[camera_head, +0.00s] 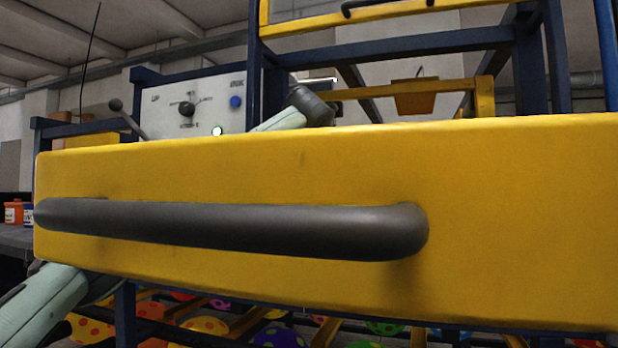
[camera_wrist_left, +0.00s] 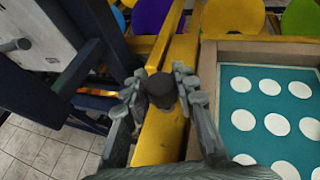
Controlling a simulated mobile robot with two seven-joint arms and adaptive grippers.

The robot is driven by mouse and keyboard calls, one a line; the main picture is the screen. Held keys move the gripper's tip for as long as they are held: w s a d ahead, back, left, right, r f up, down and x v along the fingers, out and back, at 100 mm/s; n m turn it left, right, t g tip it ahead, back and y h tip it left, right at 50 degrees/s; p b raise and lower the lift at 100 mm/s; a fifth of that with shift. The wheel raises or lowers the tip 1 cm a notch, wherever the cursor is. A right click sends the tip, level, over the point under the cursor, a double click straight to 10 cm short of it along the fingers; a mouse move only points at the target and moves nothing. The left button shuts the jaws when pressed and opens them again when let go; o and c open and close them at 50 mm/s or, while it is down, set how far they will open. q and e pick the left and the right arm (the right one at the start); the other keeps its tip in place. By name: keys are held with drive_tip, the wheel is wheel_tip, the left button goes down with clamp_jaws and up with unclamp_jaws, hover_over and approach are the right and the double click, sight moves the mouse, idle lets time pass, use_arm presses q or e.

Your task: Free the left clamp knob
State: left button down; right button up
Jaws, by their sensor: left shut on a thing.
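The left clamp knob (camera_wrist_left: 161,91), dark and rounded, stands on a yellow bar (camera_wrist_left: 158,137) in the left wrist view. My left gripper (camera_wrist_left: 161,84) is shut on it, with one finger on each side. In the head view a wide yellow panel hides the knob and the gripper; only parts of my pale green left arm show below and above the panel. My right gripper is in neither view.
The yellow panel (camera_head: 500,220) with a dark handle (camera_head: 235,226) fills the head view's middle. Behind it stands a white control panel (camera_head: 160,100) with a dial and buttons.

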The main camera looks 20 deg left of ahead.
use_arm(q)
drive_tip(key=c, duration=1.2)
unclamp_jaws()
drive_tip(key=v, duration=1.2)
drive_tip(key=shift+a, duration=0.1)
